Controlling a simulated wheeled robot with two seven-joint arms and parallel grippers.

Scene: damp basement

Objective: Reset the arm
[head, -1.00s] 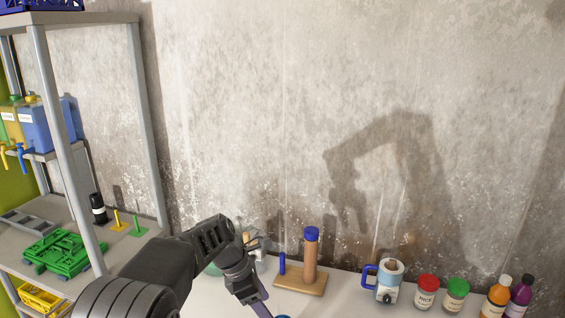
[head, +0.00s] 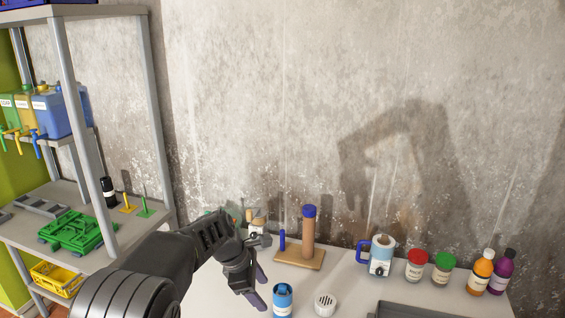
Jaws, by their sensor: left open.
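My left arm comes in from the lower left in the head view. My left gripper (head: 257,290) is over the left part of the white table (head: 350,297), with its purple-grey fingers apart and nothing visible between them. It is just left of a blue can-like container (head: 283,298). My right gripper does not show in this view.
A wooden stand (head: 309,240) with a blue-topped post, a blue-and-white mug-like device (head: 379,256), red-lid (head: 417,266) and green-lid jars (head: 443,269), and orange (head: 481,272) and purple bottles (head: 503,273) line the back. A grey shelf (head: 160,110) stands left. A white vented cap (head: 325,303) lies in front.

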